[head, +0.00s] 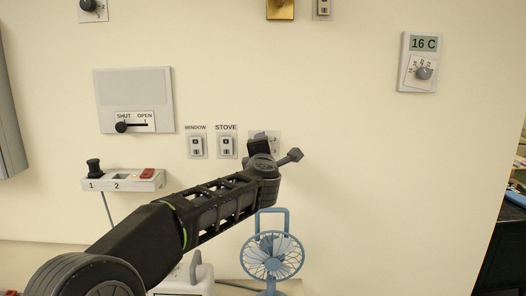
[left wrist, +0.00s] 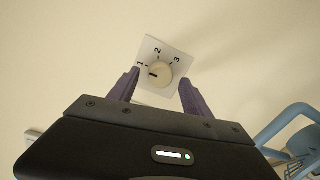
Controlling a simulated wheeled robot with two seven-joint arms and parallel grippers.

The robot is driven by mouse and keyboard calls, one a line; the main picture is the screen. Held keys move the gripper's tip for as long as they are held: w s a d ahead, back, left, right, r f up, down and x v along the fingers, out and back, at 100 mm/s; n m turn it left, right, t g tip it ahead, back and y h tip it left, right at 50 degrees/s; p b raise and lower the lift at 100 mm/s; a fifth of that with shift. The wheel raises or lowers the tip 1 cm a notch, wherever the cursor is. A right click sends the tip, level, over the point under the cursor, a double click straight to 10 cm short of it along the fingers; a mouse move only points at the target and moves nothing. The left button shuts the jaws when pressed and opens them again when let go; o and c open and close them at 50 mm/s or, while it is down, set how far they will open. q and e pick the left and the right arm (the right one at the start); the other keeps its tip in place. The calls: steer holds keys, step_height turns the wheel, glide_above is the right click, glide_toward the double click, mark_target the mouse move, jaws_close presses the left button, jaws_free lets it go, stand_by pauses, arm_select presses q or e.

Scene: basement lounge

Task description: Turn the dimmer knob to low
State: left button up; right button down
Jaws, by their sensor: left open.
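A round cream knob (left wrist: 157,74) sits on a white square plate (left wrist: 165,57) marked 1, 2 and 3; its dark pointer mark faces roughly toward the 1. No dimmer label is readable on it. In the head view this plate (head: 274,135) is mostly hidden behind my left gripper (head: 262,149). In the left wrist view my left gripper (left wrist: 159,80) is open, with one finger on each side of the knob; contact cannot be told. Another dark dial (head: 89,5) is cut off at the top left of the head view. My right gripper is not in view.
WINDOW (head: 196,145) and STOVE (head: 227,145) switches are left of the plate. A blue fan (head: 271,257) stands below. A SHUT/OPEN slider (head: 122,127), switch box (head: 124,180) and 16 C thermostat (head: 419,62) are on the wall.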

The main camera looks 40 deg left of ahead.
arm_select(q)
steer(key=v, duration=0.6)
steer(key=shift+s+d+b, duration=0.2)
steer(key=shift+b, duration=0.1)
